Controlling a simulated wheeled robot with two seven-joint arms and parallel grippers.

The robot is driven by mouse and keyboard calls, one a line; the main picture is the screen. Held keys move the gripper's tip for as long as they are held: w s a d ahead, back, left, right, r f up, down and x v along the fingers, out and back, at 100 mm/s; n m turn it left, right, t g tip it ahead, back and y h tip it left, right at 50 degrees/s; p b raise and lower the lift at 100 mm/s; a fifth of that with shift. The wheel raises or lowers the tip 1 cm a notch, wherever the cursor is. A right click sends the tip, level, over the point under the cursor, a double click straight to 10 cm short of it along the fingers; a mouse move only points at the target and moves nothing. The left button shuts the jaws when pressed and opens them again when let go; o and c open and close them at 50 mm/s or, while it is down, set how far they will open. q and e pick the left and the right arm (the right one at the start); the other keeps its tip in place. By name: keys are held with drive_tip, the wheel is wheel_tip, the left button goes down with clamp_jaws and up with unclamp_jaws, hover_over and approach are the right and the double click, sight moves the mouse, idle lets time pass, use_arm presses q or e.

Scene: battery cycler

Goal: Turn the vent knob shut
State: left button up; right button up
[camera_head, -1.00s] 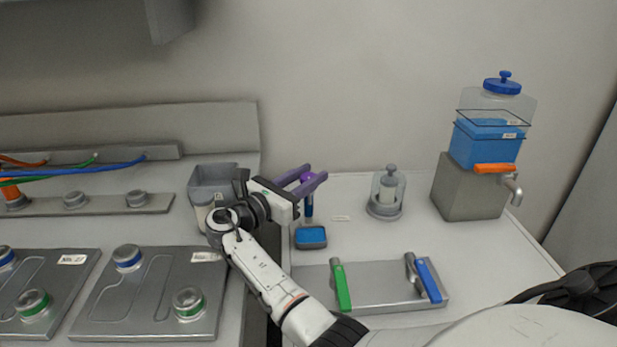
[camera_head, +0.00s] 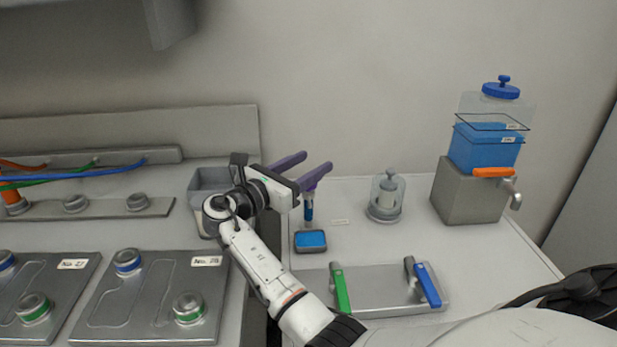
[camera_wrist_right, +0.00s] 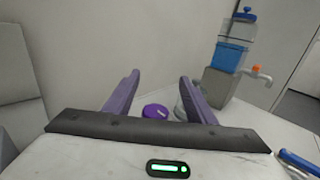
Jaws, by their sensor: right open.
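My right gripper (camera_head: 317,160) is open, with two purple fingers apart and nothing between them. It is above the back of the white bench, near an upright blue stick (camera_head: 309,208). In the right wrist view a round purple cap (camera_wrist_right: 155,111) shows low between the fingers (camera_wrist_right: 159,76), apart from them. In the head view the right finger hides this cap. No part is labelled as the vent knob, and I cannot tell which one it is. Round grey knobs with blue (camera_head: 127,261) and green (camera_head: 189,307) bands sit on the No. 28 plate. My left gripper is out of view.
A blue sponge-like pad (camera_head: 311,240) lies before the stick. A clear jar (camera_head: 386,195) and a blue-water dispenser with an orange lever (camera_head: 493,172) stand at right. A grey bin (camera_head: 207,180) is behind my wrist.

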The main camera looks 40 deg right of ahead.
wheel_tip(320, 180, up, 6)
drive_tip(key=shift+f, duration=0.1)
drive_tip(key=shift+s+f, duration=0.1)
drive_tip(key=shift+f, duration=0.05)
idle(0.5)
